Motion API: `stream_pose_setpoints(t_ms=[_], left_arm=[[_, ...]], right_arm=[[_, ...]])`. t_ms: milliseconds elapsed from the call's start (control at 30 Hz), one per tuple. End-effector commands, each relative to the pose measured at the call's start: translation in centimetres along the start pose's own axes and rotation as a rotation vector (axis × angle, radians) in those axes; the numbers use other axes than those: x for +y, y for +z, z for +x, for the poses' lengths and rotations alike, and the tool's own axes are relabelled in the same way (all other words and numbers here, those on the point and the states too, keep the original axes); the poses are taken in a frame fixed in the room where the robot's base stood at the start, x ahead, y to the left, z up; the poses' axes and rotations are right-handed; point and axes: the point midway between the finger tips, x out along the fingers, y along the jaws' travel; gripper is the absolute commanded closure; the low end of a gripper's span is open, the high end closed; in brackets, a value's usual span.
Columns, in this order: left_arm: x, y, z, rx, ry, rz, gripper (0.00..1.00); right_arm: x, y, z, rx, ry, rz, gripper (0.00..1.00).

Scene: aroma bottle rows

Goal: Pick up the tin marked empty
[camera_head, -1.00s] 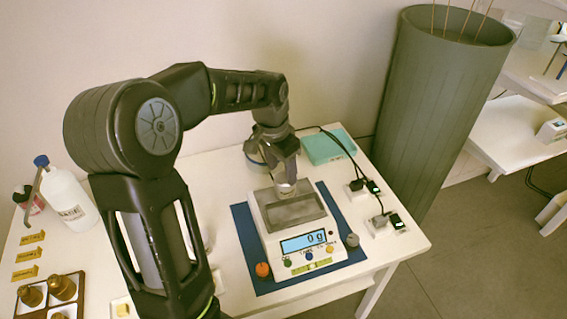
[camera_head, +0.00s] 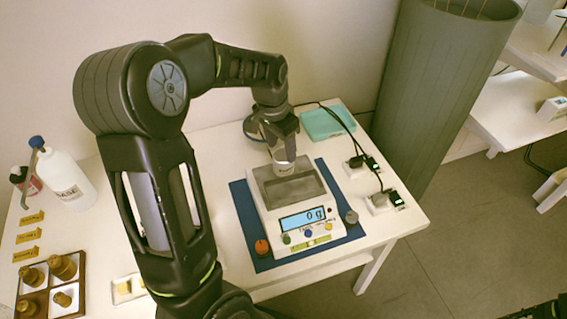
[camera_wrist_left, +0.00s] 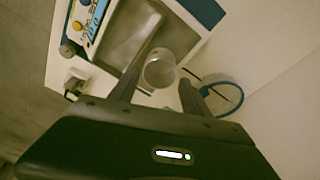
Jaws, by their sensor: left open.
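A small pale metal tin (camera_head: 284,168) shows at the back edge of the scale's pan in the head view. In the left wrist view the round tin (camera_wrist_left: 159,74) lies between and beyond the finger ends. No marking on it can be read. I cannot tell whether it rests on the pan. My left gripper (camera_head: 284,152) is open, its fingers around or just above the tin; in the left wrist view the gripper (camera_wrist_left: 163,88) has its fingers apart.
The scale (camera_head: 303,239) reads 0 g and stands on a blue mat (camera_head: 243,215). A teal box (camera_head: 325,123) and plugs with cables (camera_head: 385,200) are nearby. A BASE bottle (camera_head: 66,183) and a wooden tray (camera_head: 80,283) with brown bottles stand left. A large grey bin (camera_head: 437,85) stands behind.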

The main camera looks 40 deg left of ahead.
Motion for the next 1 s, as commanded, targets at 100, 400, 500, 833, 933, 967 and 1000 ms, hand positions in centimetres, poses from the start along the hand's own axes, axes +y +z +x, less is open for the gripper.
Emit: stream_pose_setpoints(t_ms=[100,400,500,833,933,967,1000], left_arm=[[0.0,0.0,0.1,0.000,0.000,0.000,0.44],[0.0,0.0,3.7,-0.004,0.001,-0.001,0.44],[0.0,-0.1,4.8,-0.002,0.001,0.000,0.44],[0.0,-0.1,5.2,0.001,0.000,0.000,0.44],[0.0,-0.1,5.2,0.001,0.000,0.000,0.44],[0.0,-0.1,5.2,0.001,0.000,0.000,0.44],[0.0,-0.1,5.2,0.001,0.000,0.000,0.44]], right_arm=[[0.0,0.0,-0.1,0.000,0.000,0.000,1.00],[-0.3,0.1,-1.1,-0.003,0.003,0.002,1.00],[-0.3,0.1,-1.2,-0.004,0.004,0.003,1.00],[-0.3,0.2,-1.1,-0.004,0.004,0.003,1.00],[-0.3,0.2,-1.1,-0.004,0.004,0.003,1.00],[-0.3,0.2,-1.1,-0.004,0.004,0.003,1.00],[-0.3,0.2,-1.1,-0.004,0.004,0.003,1.00]])
